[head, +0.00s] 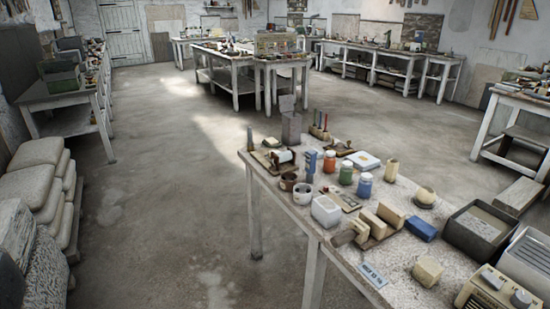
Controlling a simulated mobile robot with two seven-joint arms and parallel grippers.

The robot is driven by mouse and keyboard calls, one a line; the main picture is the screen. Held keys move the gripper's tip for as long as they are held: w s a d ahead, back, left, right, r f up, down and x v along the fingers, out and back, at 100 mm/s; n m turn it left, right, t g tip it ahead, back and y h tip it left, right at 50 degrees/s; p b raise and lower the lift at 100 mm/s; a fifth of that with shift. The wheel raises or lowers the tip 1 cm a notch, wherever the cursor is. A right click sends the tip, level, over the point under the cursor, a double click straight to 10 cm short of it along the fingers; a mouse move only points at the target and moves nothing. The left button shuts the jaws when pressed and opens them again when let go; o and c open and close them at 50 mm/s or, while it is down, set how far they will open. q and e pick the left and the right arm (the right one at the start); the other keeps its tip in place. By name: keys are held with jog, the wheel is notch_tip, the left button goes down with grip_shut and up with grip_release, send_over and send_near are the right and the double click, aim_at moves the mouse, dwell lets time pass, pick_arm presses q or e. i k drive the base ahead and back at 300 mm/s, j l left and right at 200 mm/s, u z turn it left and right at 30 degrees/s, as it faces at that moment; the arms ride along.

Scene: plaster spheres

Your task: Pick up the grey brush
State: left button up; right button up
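I cannot make out a grey brush for certain in the head view. The near worktable (300,222) holds many small items, and a brush among them is too small to tell apart. A tan block-like piece (343,238) lies near the table's front left edge, but I cannot tell what it is. Neither of my grippers is in view.
On the near table stand a white tub (326,211), a red jar (329,162), a blue block (421,229), a dark grey bin (479,231) and a radio-like box (497,290). Stacked sacks (38,152) line the left. The floor (180,200) between is clear.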

aim_at(250, 148)
jog(key=i, duration=1)
jog(key=i+j, duration=0.4)
jog(key=i+j+z, duration=0.3)
jog(key=i+j, duration=0.45)
